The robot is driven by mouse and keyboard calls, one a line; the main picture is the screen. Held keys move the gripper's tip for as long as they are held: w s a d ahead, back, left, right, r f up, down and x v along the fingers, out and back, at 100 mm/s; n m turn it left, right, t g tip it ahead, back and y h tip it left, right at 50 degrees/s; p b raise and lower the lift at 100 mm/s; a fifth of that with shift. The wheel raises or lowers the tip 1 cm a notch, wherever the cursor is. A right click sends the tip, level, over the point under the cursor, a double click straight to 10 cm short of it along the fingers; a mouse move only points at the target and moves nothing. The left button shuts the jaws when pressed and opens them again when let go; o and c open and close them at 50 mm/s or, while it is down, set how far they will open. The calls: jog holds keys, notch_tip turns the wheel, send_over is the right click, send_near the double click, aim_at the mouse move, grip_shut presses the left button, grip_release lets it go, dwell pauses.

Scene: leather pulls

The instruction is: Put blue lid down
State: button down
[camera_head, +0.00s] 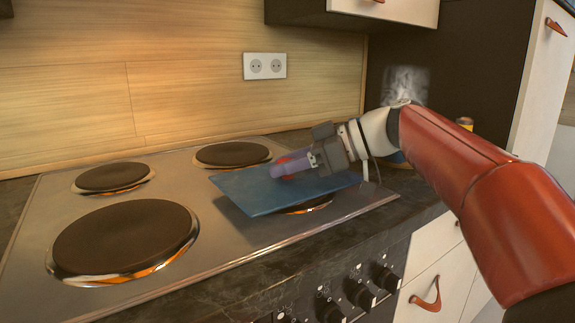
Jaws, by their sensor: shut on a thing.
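The blue lid (270,195) is a flat, thin blue sheet with a red knob (284,166) on top. It is over the right front part of the stovetop, above a burner that it partly hides. My gripper (283,168) reaches in from the right and is shut on the lid at the red knob. The lid looks slightly tilted; I cannot tell whether its edge touches the stove.
The stovetop (185,228) has several dark burners, with a large one (125,238) at front left. Control knobs (357,290) line the front. A wooden backsplash (180,75) with a white socket (265,66) stands behind. A yellow-topped item (465,123) is partly hidden behind my arm.

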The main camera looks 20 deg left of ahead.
jog(key=c, duration=1)
grip_release()
jog(key=shift+d+r, duration=0.15)
jog(key=shift+r, duration=0.05)
jog(key=v, duration=1.1)
jog(key=shift+d, duration=0.35)
